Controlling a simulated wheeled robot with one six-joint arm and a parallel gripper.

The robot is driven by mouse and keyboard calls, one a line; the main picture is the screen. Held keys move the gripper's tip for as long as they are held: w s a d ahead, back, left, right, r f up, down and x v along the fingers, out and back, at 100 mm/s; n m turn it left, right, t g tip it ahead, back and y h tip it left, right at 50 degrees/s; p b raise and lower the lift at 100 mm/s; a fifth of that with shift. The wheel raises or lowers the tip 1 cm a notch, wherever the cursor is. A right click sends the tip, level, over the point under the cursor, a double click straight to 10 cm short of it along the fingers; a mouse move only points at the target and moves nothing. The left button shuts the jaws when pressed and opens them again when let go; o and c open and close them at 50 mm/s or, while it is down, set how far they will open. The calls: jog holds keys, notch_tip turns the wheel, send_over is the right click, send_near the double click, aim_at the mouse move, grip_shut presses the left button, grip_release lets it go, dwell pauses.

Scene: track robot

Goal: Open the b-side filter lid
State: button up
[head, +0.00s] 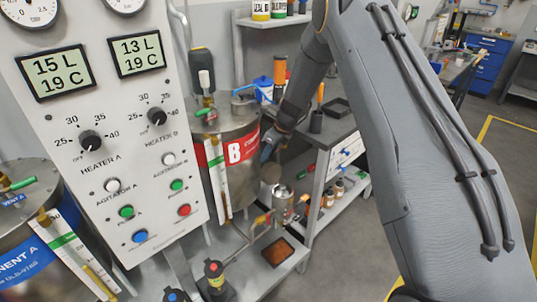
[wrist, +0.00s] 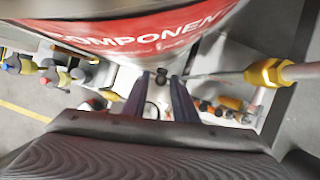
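Tank B (head: 232,165) is a steel drum with a red label; the label fills the top of the wrist view (wrist: 150,28). A small steel canister (head: 283,205), apparently the b-side filter, stands low at the tank's right. A grey round piece (head: 270,173) shows just above it; I cannot tell whether this is its lid. My gripper (head: 266,153) points down beside the tank, above the canister. In the wrist view its two fingers (wrist: 161,84) are apart, with a small dark knob-like part (wrist: 161,75) between or beyond their tips. No grip on it is visible.
The control panel (head: 100,120) stands at the left, before tank A (head: 30,240). A grey shelf cart (head: 335,150) with bottles is close to the right of my gripper. A yellow-fitted pipe (wrist: 265,73) runs near the fingers. Open floor lies at the right.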

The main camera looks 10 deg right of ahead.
jog(key=shift+c, duration=0.5)
grip_shut()
jog(key=s+d, duration=0.1)
jog(key=s, duration=0.1)
jog(key=s+d, duration=0.1)
jog(key=s, duration=0.1)
jog(key=shift+d+r+p, duration=0.2)
jog(key=shift+d+p, duration=0.15)
jog(key=shift+o, duration=0.5)
grip_release()
jog(key=shift+w, duration=0.1)
jog(key=b+v, duration=0.1)
jog(key=v, duration=0.7)
jog(key=shift+b, duration=0.3)
